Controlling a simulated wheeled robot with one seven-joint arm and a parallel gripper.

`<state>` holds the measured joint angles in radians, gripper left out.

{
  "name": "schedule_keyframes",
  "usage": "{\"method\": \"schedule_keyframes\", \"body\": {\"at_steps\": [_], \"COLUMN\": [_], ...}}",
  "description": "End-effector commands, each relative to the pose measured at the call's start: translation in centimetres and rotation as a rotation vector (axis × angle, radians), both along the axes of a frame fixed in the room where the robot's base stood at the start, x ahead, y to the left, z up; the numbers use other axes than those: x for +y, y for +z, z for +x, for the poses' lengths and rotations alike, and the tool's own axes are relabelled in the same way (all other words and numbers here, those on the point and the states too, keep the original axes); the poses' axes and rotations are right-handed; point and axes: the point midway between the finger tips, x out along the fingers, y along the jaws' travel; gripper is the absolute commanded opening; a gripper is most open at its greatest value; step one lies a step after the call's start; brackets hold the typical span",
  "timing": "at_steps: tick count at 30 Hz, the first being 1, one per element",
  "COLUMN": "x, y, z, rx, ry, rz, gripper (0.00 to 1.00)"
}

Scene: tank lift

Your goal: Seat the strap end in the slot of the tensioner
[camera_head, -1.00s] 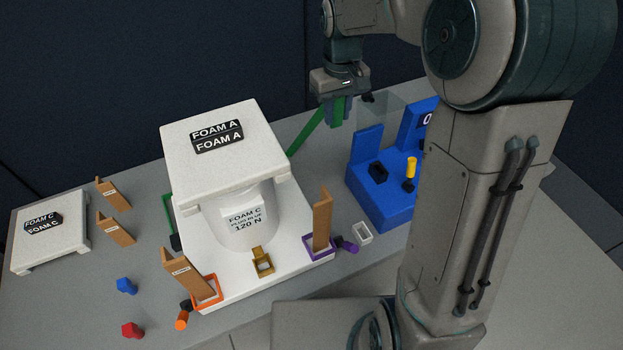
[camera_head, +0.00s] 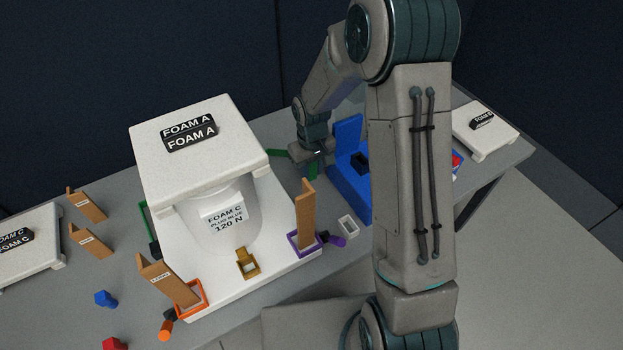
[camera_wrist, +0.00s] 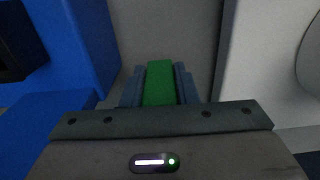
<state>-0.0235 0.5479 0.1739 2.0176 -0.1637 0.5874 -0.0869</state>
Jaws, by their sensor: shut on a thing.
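My gripper (camera_head: 312,160) is low beside the left side of the blue tensioner (camera_head: 349,185), partly hidden by my own wrist. It is shut on the green strap end (camera_wrist: 160,85), which shows between the two fingers in the wrist view. A piece of green strap (camera_head: 277,153) also shows left of the gripper in the head view. In the wrist view the tensioner (camera_wrist: 45,115) fills the left side, apart from the strap end. A dark block (camera_head: 360,162) sits on the tensioner. My arm hides the tensioner's right part, and I cannot make out the slot.
The white foam block marked FOAM A (camera_head: 190,165) stands left of the gripper over a white tank. A small white frame (camera_head: 347,225) lies in front of the tensioner. Another foam piece (camera_head: 484,128) is at the right.

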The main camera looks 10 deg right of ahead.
Motion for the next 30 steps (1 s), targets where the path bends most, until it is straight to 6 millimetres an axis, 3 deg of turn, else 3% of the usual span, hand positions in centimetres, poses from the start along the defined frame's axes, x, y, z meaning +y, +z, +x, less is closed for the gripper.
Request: {"method": "schedule_keyframes", "body": {"at_steps": [9,20,21,22,30], "x": [0.0,0.0,0.0,0.0,0.0], "y": [-4.1,-4.5,-4.3,-4.3,-4.3], "z": [-0.1,-0.1,-0.1,-0.1,-0.1], "rx": [0.003,0.002,0.001,0.001,0.001], "ry": [0.002,0.001,0.001,0.001,0.001], "rz": [0.000,-0.001,0.000,0.000,0.000], "gripper": [0.01,0.01,0.38,0.46,0.48]}}
